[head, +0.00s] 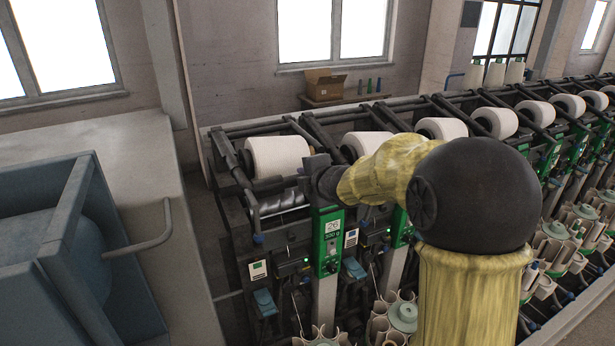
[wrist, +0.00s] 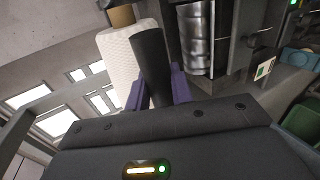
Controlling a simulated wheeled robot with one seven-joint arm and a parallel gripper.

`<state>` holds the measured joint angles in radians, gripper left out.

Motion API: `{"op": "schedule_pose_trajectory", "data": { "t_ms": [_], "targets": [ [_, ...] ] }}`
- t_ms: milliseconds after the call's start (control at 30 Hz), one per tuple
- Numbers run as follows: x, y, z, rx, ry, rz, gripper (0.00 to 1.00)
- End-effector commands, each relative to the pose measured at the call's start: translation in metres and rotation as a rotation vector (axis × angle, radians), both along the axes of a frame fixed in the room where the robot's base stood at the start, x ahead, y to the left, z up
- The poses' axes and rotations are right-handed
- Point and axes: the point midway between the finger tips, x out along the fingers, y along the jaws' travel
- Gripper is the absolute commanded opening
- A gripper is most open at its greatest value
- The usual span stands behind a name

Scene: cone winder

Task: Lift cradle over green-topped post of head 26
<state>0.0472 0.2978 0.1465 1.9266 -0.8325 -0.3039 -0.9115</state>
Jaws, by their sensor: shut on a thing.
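The white yarn package (head: 278,156) sits in the cradle at the near left end of the winder, above a shiny grooved drum (head: 283,202). The green-topped post (head: 326,215) with the label 26 stands just right of them. My gripper (head: 318,165) is at the top of this post, beside the package's right end; my arm partly hides the spot. In the wrist view, my gripper's purple fingers (wrist: 157,88) are shut on the dark cradle handle (wrist: 150,58). The package (wrist: 122,58) is beside the handle, with the drum (wrist: 194,40) across from it.
More winding heads with white packages (head: 442,129) run in a row to the right. A grey cabinet with a bar handle (head: 145,240) stands on the left. A cardboard box (head: 325,84) is on a shelf at the back wall.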

Motion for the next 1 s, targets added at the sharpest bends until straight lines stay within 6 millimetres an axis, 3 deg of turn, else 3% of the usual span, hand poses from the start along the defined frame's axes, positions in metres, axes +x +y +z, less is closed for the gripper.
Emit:
{"op": "schedule_pose_trajectory", "data": {
  "t_ms": [33, 67, 133, 167, 567, 1000],
  "targets": [
    [-0.001, 0.0, -0.003, -0.002, 0.007, 0.0, 0.0],
    [-0.001, 0.0, -0.003, -0.002, 0.007, 0.0, 0.26],
    [-0.001, 0.0, -0.003, -0.002, 0.007, 0.0, 0.4],
    [-0.001, 0.0, -0.003, -0.002, 0.006, 0.0, 0.42],
    [-0.006, -0.004, 0.001, -0.002, 0.003, -0.002, 0.42],
    [-0.065, -0.026, 0.032, -0.003, 0.001, -0.003, 0.42]
  ]
}}
